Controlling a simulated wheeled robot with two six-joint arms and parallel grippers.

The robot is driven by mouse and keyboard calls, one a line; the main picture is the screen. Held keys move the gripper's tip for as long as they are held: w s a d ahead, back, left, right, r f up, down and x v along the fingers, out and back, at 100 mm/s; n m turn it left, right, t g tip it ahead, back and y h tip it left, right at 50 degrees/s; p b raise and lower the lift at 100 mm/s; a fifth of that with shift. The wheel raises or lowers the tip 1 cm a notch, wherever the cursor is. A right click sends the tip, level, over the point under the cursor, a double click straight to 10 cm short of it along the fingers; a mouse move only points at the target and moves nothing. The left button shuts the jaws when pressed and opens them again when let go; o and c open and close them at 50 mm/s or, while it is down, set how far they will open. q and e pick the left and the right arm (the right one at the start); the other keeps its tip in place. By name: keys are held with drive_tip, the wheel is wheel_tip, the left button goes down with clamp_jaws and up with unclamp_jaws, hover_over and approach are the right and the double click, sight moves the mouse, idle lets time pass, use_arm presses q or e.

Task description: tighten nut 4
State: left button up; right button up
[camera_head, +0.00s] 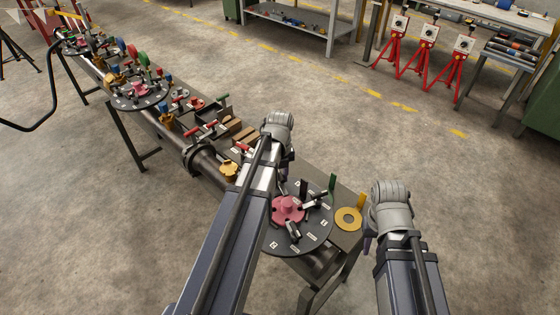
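A pink flanged piece (288,209) sits on a dark round plate (313,235) with small white labels around its rim, at the near end of the long bench. Small metal and black pieces (292,231) lie around it. I cannot tell which is nut 4. My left gripper (288,167) is beyond the plate's upper left, mostly hidden behind its own wrist. My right gripper (367,242) is to the right of the plate, past the bench edge; only a sliver of dark finger shows. I cannot see whether either is open or holds anything.
A yellow ring (348,218) lies right of the plate. A long pipe (207,162) with more fittings and a second round plate (139,96) runs to the upper left. Red tripods (423,55) stand far off; the floor between is clear.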

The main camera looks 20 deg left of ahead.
sight(282, 177)
use_arm(q)
wheel_tip(282, 177, up, 7)
drive_tip(key=p, duration=0.7)
drive_tip(key=n, duration=0.1)
drive_tip(key=d+n, duration=0.1)
drive_tip(key=shift+s+d+n, duration=0.1)
drive_tip(key=shift+s+n, duration=0.2)
drive_tip(key=shift+s, duration=0.05)
drive_tip(key=s+d+n, duration=0.6)
drive_tip(key=d+n, duration=0.4)
drive_tip(key=n, duration=0.1)
drive_tip(key=s+d+n+y, duration=0.1)
drive_tip(key=s+d+n, duration=0.5)
drive_tip(key=d+n, duration=0.3)
drive_tip(key=shift+d+f+n+b, duration=0.35)
drive_tip(key=shift+d+n+b, duration=0.05)
drive_tip(key=shift+n, duration=0.5)
